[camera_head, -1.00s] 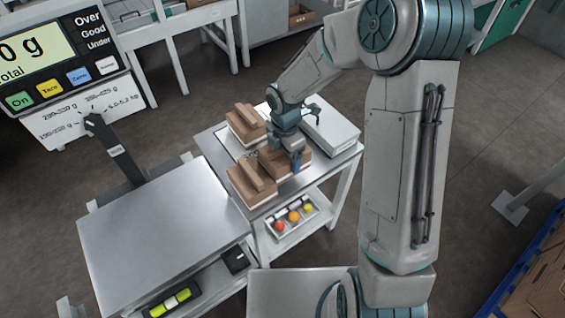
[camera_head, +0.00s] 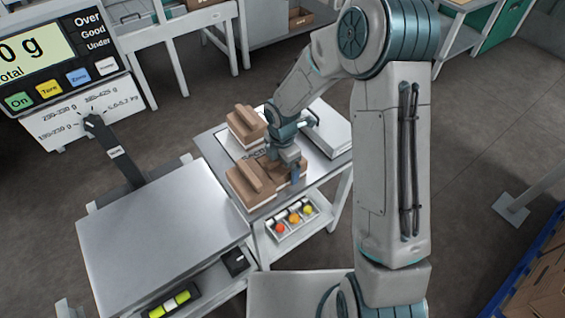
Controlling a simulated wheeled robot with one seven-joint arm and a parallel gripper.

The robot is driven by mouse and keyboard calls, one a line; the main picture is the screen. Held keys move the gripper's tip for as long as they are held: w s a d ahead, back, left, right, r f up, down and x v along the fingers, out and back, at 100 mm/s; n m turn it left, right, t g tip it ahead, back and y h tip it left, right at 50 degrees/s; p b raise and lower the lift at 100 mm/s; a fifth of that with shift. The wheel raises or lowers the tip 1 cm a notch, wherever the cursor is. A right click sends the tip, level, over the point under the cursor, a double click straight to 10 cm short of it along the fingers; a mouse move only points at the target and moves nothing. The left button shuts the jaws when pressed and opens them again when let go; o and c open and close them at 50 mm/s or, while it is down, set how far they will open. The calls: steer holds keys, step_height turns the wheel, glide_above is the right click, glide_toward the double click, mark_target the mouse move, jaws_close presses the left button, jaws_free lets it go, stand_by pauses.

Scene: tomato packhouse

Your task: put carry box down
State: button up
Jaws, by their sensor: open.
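Three brown carry boxes with raised handles are on the small metal table (camera_head: 222,137). One carry box (camera_head: 246,126) is at the back left and another (camera_head: 249,184) at the front left. The third carry box (camera_head: 283,181) is at the front right, close beside the front-left one. My gripper hides much of the box's top and handle. I cannot tell whether the fingers touch it.
A flat white case (camera_head: 332,128) lies on the table's right side. A shelf below holds a tray of red, orange and yellow round items (camera_head: 294,217). A wider steel-topped bench (camera_head: 160,225) stands at the left, with a scale display (camera_head: 60,60) behind it.

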step_height(320, 180, up, 12)
steer(key=shift+r+p, duration=0.1)
steer(key=shift+p, duration=0.6)
steer(key=s+d+r+m+t, duration=0.1)
steer(key=s+d+r+m, duration=0.5)
steer(key=s+m, duration=0.3)
steer(key=s+d+r+m+t, duration=0.1)
steer(key=s+d+r+m, duration=0.5)
steer(key=m, duration=1)
steer(key=s+d, duration=0.1)
steer(key=s, duration=0.2)
steer(key=shift+s+d+t, duration=0.3)
steer(key=shift+s+d, duration=0.05)
